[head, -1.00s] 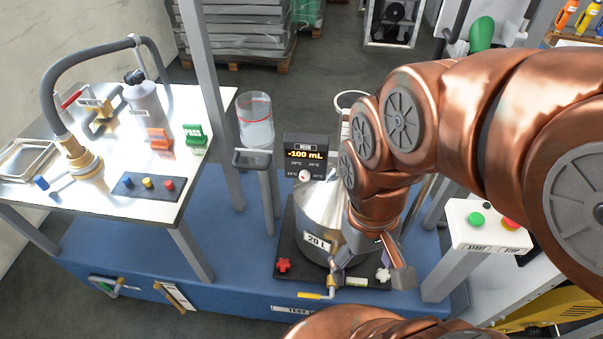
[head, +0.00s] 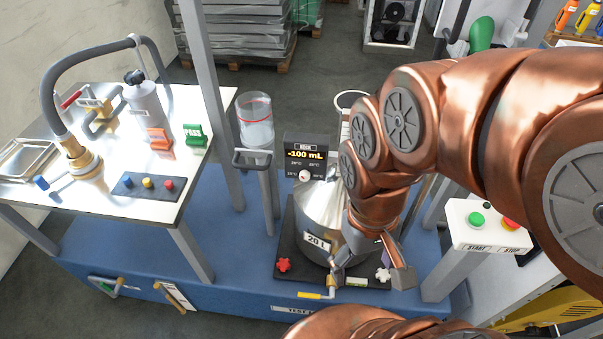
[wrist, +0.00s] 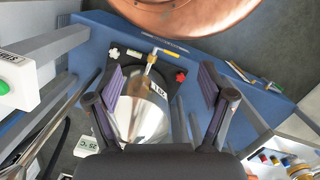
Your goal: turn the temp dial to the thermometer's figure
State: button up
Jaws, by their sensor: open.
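The temp dial (head: 305,176) is a small round pale knob with a red mark, on the dark panel below the display reading -100 mL (head: 305,154). Temperature figures stand around it, too small to read surely. My gripper (head: 370,268) is open, pointing down at the front right of the steel 20 L can (head: 317,212), well below and right of the dial. In the wrist view, the can (wrist: 145,118) shows between the spread, empty fingers. A white thermometer display (wrist: 89,147) lies at lower left there, upside down; its figure looks like 25 °C, but is small.
The can stands on a black plate with red (head: 283,265) and white (head: 383,274) knobs. A START/STOP box (head: 487,235) is at right. A grey post (head: 211,100) and glass cylinder (head: 256,122) stand left. A white table (head: 110,203) holds fittings.

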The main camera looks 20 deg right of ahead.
aim_at(304, 176)
jog(key=z, duration=0.65)
jog(key=k, duration=0.7)
jog(key=u, duration=0.55)
jog(key=k, duration=0.7)
jog(key=u, duration=0.35)
jog(key=i, duration=0.45)
jog(key=u, duration=0.3)
